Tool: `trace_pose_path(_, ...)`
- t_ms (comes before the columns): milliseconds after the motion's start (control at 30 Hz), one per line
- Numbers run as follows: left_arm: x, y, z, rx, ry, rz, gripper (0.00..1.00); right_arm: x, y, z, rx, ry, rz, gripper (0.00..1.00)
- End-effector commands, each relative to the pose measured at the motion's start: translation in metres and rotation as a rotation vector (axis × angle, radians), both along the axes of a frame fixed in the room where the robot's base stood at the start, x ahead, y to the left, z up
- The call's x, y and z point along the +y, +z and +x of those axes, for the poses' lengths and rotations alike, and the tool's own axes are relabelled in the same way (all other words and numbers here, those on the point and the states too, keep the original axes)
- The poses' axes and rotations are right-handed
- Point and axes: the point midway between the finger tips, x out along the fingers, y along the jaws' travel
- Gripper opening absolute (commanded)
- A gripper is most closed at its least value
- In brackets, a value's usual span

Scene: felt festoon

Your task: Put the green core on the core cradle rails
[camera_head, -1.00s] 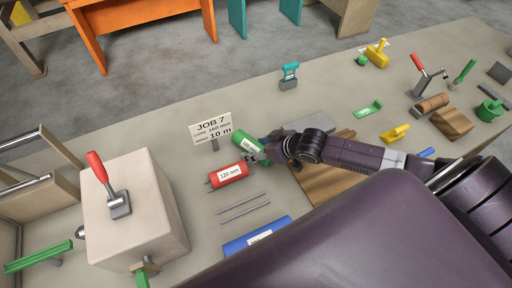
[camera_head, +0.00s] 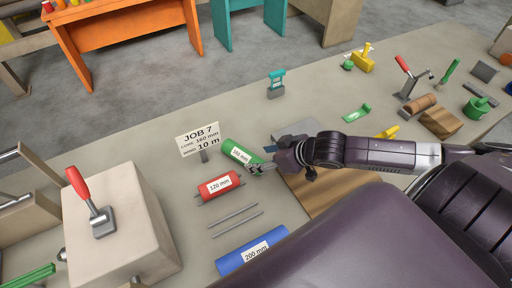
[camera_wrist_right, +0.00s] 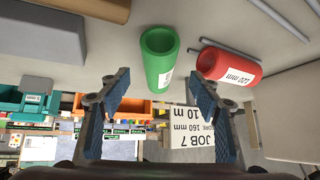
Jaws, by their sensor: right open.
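The green core (camera_head: 238,152), a hollow tube with a white label, lies on the bench beside the job sign in the head view. In the right wrist view the green core (camera_wrist_right: 158,72) shows its open end, beyond and between the fingertips. My right gripper (camera_head: 262,167) is at the core's right end; in the wrist view the gripper (camera_wrist_right: 157,82) has its fingers wide apart and nothing gripped. Two thin grey rails (camera_head: 236,219) lie bare between the red core (camera_head: 220,186) and the blue core (camera_head: 252,252). My left gripper is out of view.
The job sign (camera_head: 198,141) stands close left of the green core. A beige box with a red lever (camera_head: 110,240) is at the left. A wooden board (camera_head: 335,195) lies under my right arm. Bare bench lies behind the green core.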

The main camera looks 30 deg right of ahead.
Motion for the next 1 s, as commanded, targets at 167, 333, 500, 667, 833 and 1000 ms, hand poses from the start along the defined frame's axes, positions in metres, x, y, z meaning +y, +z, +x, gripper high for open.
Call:
trace_pose_path(167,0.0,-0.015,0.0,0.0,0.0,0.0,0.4,-0.004,-0.002,0.021,0.057,-0.028,-0.009,0.57)
trace_pose_path(333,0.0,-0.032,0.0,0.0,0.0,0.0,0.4,-0.003,0.003,0.035,0.179,-0.035,-0.02,0.57)
trace_pose_path(500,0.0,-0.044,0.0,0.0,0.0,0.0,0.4,0.002,0.015,0.034,0.298,-0.003,-0.033,0.57)
trace_pose_path(667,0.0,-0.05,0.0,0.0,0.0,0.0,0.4,0.006,0.026,0.029,0.367,0.03,-0.041,0.57)
trace_pose_path(833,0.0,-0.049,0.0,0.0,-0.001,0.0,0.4,0.009,0.024,0.028,0.395,0.042,-0.042,0.57)
trace_pose_path(1000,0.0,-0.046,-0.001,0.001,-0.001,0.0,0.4,0.013,0.007,0.033,0.395,0.042,-0.041,0.57)
